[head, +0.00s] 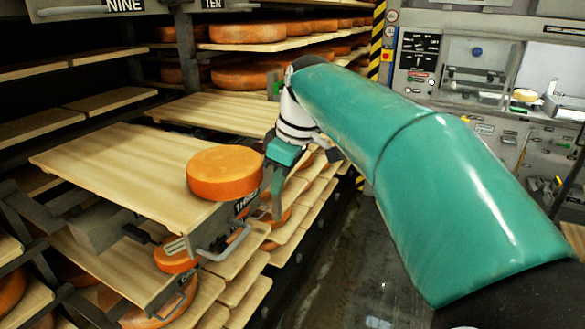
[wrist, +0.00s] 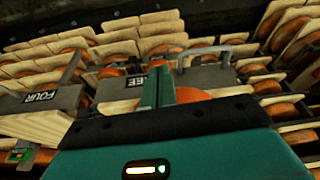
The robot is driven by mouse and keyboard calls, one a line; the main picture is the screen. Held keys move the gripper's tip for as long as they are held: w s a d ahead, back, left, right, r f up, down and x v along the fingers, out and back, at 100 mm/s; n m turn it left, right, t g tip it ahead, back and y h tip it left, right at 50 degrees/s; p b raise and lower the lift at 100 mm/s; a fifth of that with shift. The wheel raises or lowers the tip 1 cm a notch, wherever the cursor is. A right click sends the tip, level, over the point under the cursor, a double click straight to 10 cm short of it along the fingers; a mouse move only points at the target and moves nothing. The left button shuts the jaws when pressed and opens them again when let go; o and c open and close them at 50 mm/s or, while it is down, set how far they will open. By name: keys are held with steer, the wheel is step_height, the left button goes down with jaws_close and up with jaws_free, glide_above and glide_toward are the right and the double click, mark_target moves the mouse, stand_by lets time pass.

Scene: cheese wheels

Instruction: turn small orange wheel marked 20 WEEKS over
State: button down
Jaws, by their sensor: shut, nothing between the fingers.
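A large orange wheel (head: 224,173) lies flat near the front right corner of the pulled-out wooden board (head: 120,165) in the head view. A smaller orange wheel (head: 176,258) lies on the lower pulled-out board (head: 112,268), partly hidden by the upper board's front plate. I cannot read a 20 WEEKS mark on either. My gripper (head: 277,188) hangs just right of the large wheel, apart from it, pointing down. Its fingers (wrist: 159,88) are shut and empty in the wrist view. Part of an orange wheel (wrist: 192,95) shows behind them; I cannot tell which one.
A metal handle (head: 226,243) sticks out from the upper board's front. Shelves with several more wheels (head: 247,32) stand behind and below. Plates reading FOUR (wrist: 40,97) and partly THREE show in the wrist view. Open floor (head: 340,260) lies right of the rack, before a grey machine (head: 480,90).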

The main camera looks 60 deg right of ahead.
mark_target(260, 176)
steer(key=shift+w+a, duration=0.2)
steer(key=shift+w, duration=0.85)
steer(key=shift+w+a, duration=0.2)
steer(key=shift+w, duration=0.85)
steer(key=shift+s, duration=0.1)
